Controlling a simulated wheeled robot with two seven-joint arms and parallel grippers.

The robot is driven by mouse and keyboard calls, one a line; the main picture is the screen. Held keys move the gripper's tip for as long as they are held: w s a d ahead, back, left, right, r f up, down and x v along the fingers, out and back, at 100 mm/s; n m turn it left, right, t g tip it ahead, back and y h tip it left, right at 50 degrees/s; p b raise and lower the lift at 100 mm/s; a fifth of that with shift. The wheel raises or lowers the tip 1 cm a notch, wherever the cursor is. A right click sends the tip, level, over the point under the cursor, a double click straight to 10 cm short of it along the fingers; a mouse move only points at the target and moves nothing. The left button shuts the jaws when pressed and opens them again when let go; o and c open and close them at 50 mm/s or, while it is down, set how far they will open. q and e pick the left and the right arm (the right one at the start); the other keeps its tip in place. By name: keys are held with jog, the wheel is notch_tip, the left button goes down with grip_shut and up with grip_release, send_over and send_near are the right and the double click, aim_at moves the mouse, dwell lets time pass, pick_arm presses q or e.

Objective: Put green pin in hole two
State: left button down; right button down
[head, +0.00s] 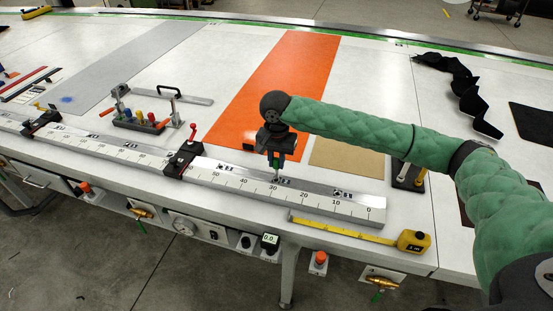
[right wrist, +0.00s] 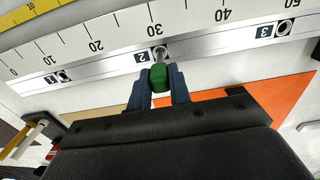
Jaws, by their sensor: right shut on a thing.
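My right gripper (head: 277,163) is shut on the green pin (right wrist: 159,78), above the long metal ruler bar (head: 330,205). In the right wrist view, the pin's green head sits between the two fingers of the right gripper (right wrist: 160,84). Hole two (right wrist: 160,53), beside the label "2", shows just past the pin. In the head view the pin's lower end is close above the bar near that label; I cannot tell whether its tip is in the hole. Hole one (right wrist: 64,76) and hole three (right wrist: 283,28) look empty. My left gripper is not in view.
A sliding stop with a red knob (head: 183,158) sits on the bar to the left. Behind it is a rack with coloured pins (head: 140,122). A yellow tape measure (head: 414,241) lies in front of the bar. An orange sheet (head: 285,75) lies flat behind.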

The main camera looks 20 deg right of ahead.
aim_at(276, 168)
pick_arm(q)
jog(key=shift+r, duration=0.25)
pick_arm(e)
jog(key=shift+f, duration=1.7)
jog(key=c, duration=1.2)
grip_release()
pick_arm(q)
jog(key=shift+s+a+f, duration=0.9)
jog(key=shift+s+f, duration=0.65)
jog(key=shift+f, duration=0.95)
pick_arm(e)
jog(key=shift+r+b, duration=0.35)
jog(key=shift+r, duration=0.95)
notch_tip(276, 168, up, 4)
jog(key=shift+f+b, duration=0.2)
jog(key=shift+b, duration=0.45)
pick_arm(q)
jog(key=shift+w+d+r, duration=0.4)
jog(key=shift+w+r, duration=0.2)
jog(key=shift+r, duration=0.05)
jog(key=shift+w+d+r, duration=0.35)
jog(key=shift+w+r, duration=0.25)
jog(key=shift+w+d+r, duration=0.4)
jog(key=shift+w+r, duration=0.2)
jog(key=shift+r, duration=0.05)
pick_arm(e)
jog(key=shift+r, duration=0.75)
